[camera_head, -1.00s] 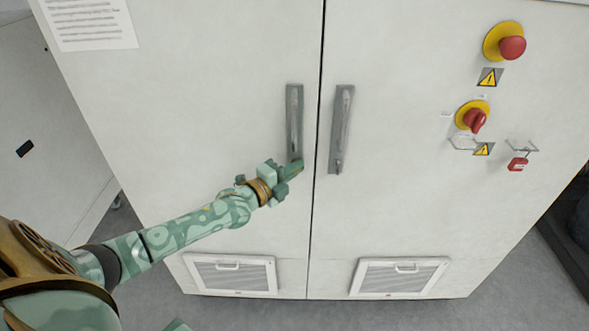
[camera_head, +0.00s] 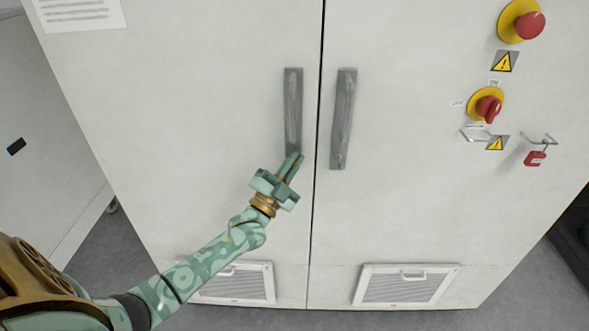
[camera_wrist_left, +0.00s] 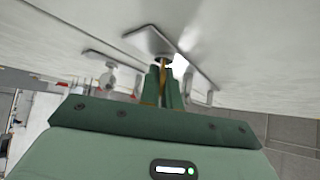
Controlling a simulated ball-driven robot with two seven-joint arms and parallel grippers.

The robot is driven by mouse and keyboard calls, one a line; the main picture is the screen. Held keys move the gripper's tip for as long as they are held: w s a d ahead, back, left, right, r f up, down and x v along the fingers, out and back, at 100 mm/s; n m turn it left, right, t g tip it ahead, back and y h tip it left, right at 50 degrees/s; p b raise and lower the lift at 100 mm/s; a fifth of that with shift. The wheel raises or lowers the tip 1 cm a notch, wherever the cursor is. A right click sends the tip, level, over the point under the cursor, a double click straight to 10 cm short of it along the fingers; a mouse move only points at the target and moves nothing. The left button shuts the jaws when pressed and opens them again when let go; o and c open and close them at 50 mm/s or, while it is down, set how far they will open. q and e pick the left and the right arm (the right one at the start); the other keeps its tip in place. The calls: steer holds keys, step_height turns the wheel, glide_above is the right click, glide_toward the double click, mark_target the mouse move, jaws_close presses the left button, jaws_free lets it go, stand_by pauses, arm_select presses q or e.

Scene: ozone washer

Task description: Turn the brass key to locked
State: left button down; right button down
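My left gripper (camera_head: 294,163) is at the lower end of the left door handle (camera_head: 293,105) on the white cabinet. Its two green fingers point up and lie close together. In the left wrist view, the fingertips (camera_wrist_left: 163,68) are right at a round dark lock fitting (camera_wrist_left: 163,59) on the handle plate (camera_wrist_left: 150,42). A narrow brass-coloured strip (camera_wrist_left: 162,88) shows between the fingers. I cannot tell whether it is the brass key or part of the fingers. No key shows clearly apart from the gripper. My right gripper is not in view.
The right door handle (camera_head: 343,118) is close beside, across the door seam. A red emergency button (camera_head: 529,25), a red rotary switch (camera_head: 488,107) and a red padlock (camera_head: 535,158) are on the right door. Vent grilles (camera_head: 405,285) are low down. The door face around the gripper is clear.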

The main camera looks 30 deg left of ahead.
arm_select(q)
steer(key=n+y+b, duration=0.1)
steer(key=n+y, duration=0.1)
steer(key=n, duration=0.1)
steer(key=n+t+y+b, duration=0.1)
steer(key=n+y, duration=0.2)
steer(key=n+y+b, duration=0.1)
steer(key=n+y, duration=0.2)
steer(key=shift+f+n+t, duration=0.3)
steer(key=shift+n+t, duration=0.1)
steer(key=shift+r+n+g+y+b, duration=0.1)
steer(key=shift+n+g+y+b, duration=0.4)
steer(key=shift+n+y, duration=1.5)
steer(key=shift+r+n+g+y+b, duration=0.1)
steer(key=shift+n+g+y+b, duration=0.4)
steer(key=shift+n+y, duration=1.5)
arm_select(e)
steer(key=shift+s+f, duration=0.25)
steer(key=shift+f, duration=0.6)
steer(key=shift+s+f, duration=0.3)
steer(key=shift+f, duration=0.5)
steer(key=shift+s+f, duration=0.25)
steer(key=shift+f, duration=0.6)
arm_select(q)
steer(key=shift+n+g, duration=0.4)
steer(key=shift+n, duration=0.1)
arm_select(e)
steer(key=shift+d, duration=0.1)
